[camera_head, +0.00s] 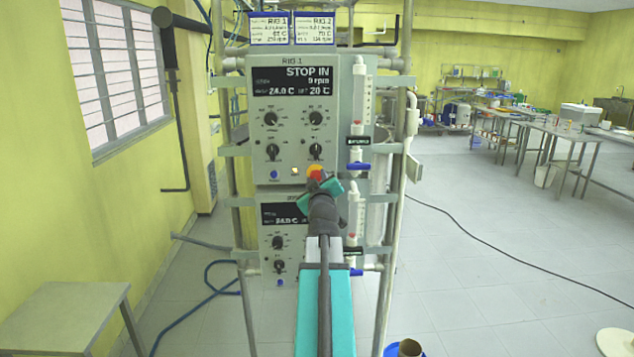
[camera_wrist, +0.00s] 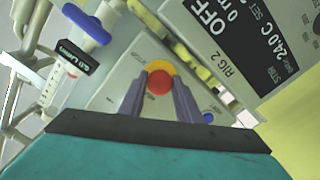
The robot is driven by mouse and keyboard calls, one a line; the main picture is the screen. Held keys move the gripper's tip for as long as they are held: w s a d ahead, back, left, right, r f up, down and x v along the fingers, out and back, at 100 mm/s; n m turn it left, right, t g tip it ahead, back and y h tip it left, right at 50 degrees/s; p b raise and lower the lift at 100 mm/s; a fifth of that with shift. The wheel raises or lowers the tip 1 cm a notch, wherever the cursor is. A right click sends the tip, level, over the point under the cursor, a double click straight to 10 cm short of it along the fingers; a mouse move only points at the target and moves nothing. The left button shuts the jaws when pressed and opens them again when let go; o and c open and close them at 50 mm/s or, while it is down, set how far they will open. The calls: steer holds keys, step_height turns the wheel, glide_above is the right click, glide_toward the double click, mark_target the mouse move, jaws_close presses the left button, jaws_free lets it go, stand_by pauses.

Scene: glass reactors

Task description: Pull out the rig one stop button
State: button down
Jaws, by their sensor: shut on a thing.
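The rig one panel (camera_head: 292,95) is a grey box whose display (camera_head: 297,80) reads STOP IN and 0 rpm. Its red stop button (camera_head: 316,172) with a yellow-orange collar sits at the lower right of the panel. In the wrist view the red button (camera_wrist: 159,82) and its collar (camera_wrist: 160,66) lie between the two grey fingers. My gripper (camera_wrist: 160,88) is shut on the button's sides. In the head view my gripper (camera_head: 318,183) reaches the button from below, and its wrist hides part of the panel below.
A second panel (camera_head: 270,242) sits directly below; its label reads RIG 2 in the wrist view (camera_wrist: 255,60). Blue-handled valves (camera_head: 359,166) stand close right of the button. A white post (camera_head: 395,200) rises further right. A small table (camera_head: 60,310) stands at lower left.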

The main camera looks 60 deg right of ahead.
steer(key=c, duration=1.6)
jaws_free()
steer(key=shift+s+f, duration=0.1)
steer(key=o, duration=0.3)
steer(key=shift+s+a, duration=0.1)
steer(key=shift+a, duration=0.05)
steer(key=b+v, duration=0.3)
steer(key=v, duration=0.3)
steer(key=shift+f+b, duration=0.1)
steer(key=shift+b, duration=0.2)
steer(key=shift+b, duration=0.35)
steer(key=shift+s+a+b, duration=0.25)
steer(key=shift+a+b, duration=0.15)
steer(key=shift+b, duration=0.8)
